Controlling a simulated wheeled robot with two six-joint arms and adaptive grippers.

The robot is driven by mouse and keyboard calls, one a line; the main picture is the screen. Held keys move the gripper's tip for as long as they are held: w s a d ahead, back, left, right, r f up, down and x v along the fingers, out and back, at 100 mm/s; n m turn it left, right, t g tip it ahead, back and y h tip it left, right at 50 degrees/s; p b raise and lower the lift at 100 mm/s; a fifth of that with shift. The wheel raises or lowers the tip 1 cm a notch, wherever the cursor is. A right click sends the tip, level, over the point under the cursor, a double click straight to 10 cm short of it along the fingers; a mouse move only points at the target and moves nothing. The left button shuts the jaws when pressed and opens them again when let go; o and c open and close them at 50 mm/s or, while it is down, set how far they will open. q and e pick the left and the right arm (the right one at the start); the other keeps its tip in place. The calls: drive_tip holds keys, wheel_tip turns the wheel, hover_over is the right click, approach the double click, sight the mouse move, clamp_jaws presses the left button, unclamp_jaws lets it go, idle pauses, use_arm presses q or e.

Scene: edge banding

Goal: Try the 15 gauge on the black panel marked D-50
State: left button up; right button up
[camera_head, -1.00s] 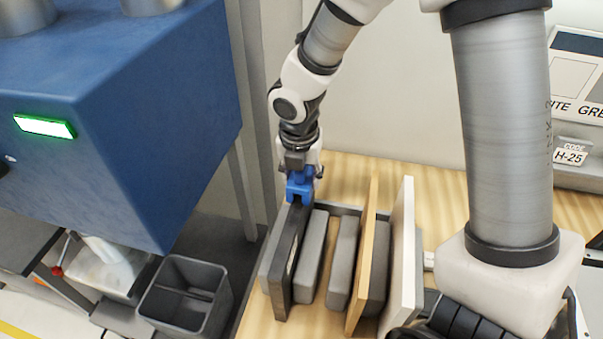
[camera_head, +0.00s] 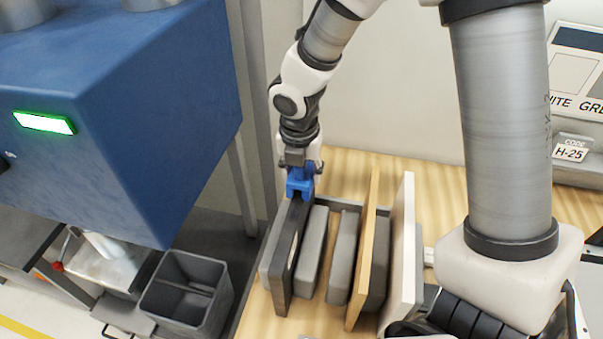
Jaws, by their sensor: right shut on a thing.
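The black panel (camera_head: 282,268) stands upright on edge at the left of a rack on the wooden bench. A small pale mark shows on its side, too small to read. My right gripper (camera_head: 299,165) is shut on a blue gauge (camera_head: 299,185) above the panel's far end. The gauge points down and its lower end meets the panel's top edge in the picture. I cannot tell whether its slot is around the edge or just above it. The gauge's number is not legible. My left gripper is not in view.
Grey rack dividers (camera_head: 311,255), a tan wooden panel (camera_head: 364,250) and a white panel (camera_head: 403,250) stand right of the black panel. A blue machine (camera_head: 130,110) with a green light and a dark bin (camera_head: 186,290) are at the left. An H-25 code card (camera_head: 569,152) is at the right.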

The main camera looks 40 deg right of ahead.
drive_tip(key=shift+r+p, duration=1.25)
drive_tip(key=shift+r, duration=0.05)
drive_tip(key=shift+r+p, duration=0.85)
drive_tip(key=shift+r, duration=1.25)
